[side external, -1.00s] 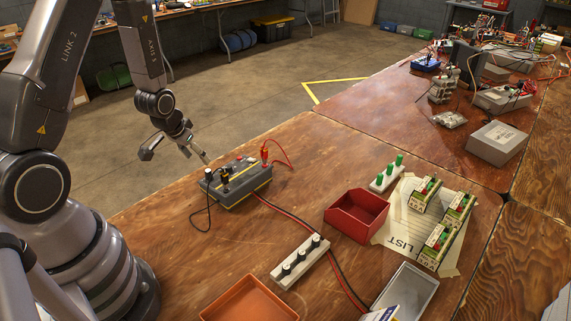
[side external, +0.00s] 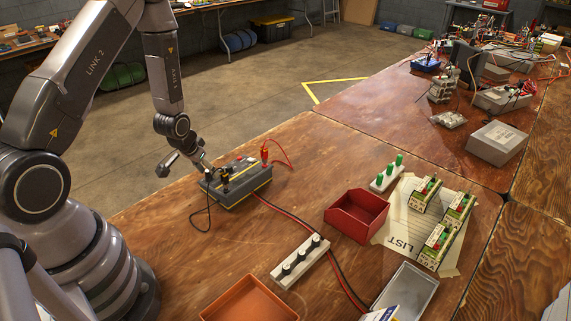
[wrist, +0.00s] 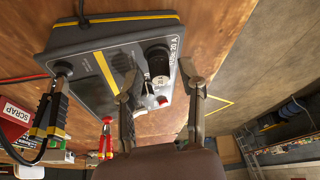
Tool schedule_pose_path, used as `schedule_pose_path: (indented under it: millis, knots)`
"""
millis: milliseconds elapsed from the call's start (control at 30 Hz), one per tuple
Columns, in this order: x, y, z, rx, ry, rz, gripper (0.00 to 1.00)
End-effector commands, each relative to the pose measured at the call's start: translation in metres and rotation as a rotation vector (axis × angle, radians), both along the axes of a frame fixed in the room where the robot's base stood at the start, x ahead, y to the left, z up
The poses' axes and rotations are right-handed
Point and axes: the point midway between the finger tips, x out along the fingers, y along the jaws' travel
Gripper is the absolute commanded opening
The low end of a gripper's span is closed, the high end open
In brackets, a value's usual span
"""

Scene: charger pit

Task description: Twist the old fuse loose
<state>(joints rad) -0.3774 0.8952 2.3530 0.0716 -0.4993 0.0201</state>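The grey charger box (side external: 243,190) with a yellow stripe sits on the wooden bench in the side view. In the wrist view the charger (wrist: 95,45) fills the upper left. The old fuse, a round black cap (wrist: 158,62), stands out of its top beside a label ending in "20 A". My gripper (wrist: 157,75) is open, one fingertip on each side of the cap. Visible gaps remain between fingers and cap. In the side view my gripper (side external: 208,168) is just above the charger's far-left edge, where the fuse cannot be made out.
A black clamp (wrist: 62,72) and a red clamp (side external: 264,153) with cables are on the charger. A red bin (side external: 357,217), a strip of green-topped pieces (side external: 387,174), a strip of black-topped pieces (side external: 300,262) and an orange tray (side external: 250,303) stand to the right and front.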

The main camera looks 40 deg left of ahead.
Motion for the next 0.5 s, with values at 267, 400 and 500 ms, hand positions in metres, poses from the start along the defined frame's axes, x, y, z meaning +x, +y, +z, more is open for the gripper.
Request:
schedule_pose_path:
  millis: [267, 400, 500]
  knots:
    - [-0.0001, 0.0000, 0.0002, 0.000, 0.000, 0.000, 0.01]
    - [0.0004, -0.0010, 0.0001, 0.000, 0.000, 0.062, 0.00]
    - [0.0006, -0.0015, 0.0002, 0.000, 0.000, 0.154, 0.00]
